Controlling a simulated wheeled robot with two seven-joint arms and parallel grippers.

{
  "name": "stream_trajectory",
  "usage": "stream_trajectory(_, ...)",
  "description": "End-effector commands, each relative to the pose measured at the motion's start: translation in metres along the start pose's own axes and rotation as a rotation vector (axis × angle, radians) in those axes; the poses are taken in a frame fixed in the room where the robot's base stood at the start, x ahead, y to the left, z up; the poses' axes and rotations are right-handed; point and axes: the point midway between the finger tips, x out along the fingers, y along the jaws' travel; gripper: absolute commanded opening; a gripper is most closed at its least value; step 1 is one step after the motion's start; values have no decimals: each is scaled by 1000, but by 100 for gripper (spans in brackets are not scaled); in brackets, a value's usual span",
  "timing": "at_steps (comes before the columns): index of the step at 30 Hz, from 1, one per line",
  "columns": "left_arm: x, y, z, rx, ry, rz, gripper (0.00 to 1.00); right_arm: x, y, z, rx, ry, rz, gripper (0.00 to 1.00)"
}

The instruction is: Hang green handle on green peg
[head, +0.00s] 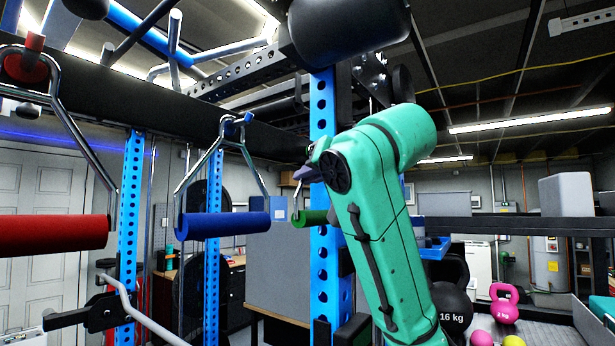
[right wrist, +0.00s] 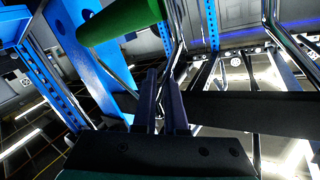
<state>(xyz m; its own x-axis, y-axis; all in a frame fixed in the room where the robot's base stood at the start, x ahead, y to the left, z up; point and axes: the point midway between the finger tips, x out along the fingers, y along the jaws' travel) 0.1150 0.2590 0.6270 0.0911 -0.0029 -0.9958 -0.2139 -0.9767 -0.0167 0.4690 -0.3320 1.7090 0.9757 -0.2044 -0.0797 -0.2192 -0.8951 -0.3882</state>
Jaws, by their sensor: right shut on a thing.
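The gripper is shut on the bail. The gripper is at the right end of the dark beam (head: 140,98), close to it; contact cannot be told. I cannot make out the green peg; my arm covers that area. My left gripper is out of view.
A blue handle (head: 225,224) hangs from a blue peg (head: 236,118) on the beam. A red handle (head: 50,234) hangs from a red peg (head: 32,52) farther left. Kettlebells (head: 503,303) lie at lower right.

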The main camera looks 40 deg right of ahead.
Motion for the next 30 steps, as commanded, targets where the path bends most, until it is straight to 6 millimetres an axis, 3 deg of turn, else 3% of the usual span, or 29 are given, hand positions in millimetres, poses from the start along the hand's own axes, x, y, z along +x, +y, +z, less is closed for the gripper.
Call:
stream_trajectory(2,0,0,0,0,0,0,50,0,0,-1,0,2,-1,0)
stream_trajectory(3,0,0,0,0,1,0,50,-1,0,-1,0,2,-1,25)
stream_trajectory(5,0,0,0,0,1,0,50,0,0,-1,0,2,-1,44)
stream_trajectory(17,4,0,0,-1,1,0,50,-6,0,1,0,1,-1,44)
stream_trajectory(20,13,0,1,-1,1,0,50,-21,0,3,0,3,-3,44)
stream_trajectory(30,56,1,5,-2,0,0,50,-105,3,5,-3,9,-1,44)
